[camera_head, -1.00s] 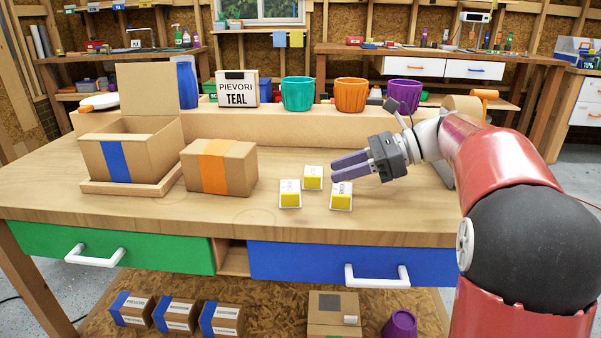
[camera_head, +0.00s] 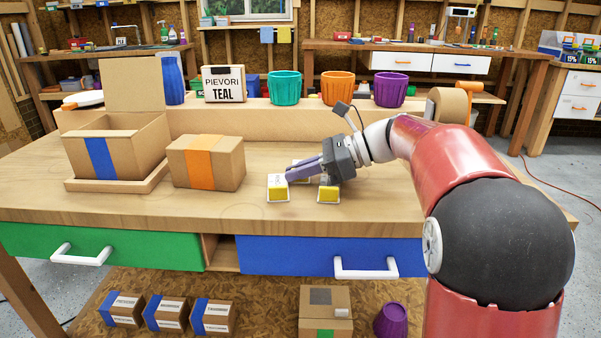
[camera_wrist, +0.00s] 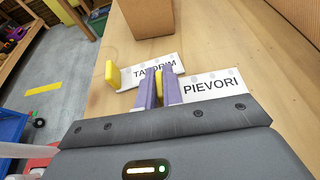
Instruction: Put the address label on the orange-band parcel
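The orange-band parcel (camera_head: 228,165) is a closed brown box on the bench, left of the labels. Several small white labels with yellow tabs lie right of it: a front-left one (camera_head: 277,188), a right one (camera_head: 328,194), and a back one mostly hidden by my fingers. In the wrist view one label reads TANDRIM (camera_wrist: 160,70) and another PIEVORI (camera_wrist: 212,86). My gripper (camera_head: 291,173) is low over the labels. Its purple fingers (camera_wrist: 160,84) have a yellow tab showing between them, apparently the PIEVORI label's. I cannot tell whether they touch it.
An open box with a blue band (camera_head: 130,152) stands in a wooden tray (camera_head: 118,187) at the left. A sign (camera_head: 230,85) reads PIEVORI TEAL, beside teal (camera_head: 285,88), orange (camera_head: 338,89) and purple (camera_head: 389,90) pots on the back ledge. The front bench strip is clear.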

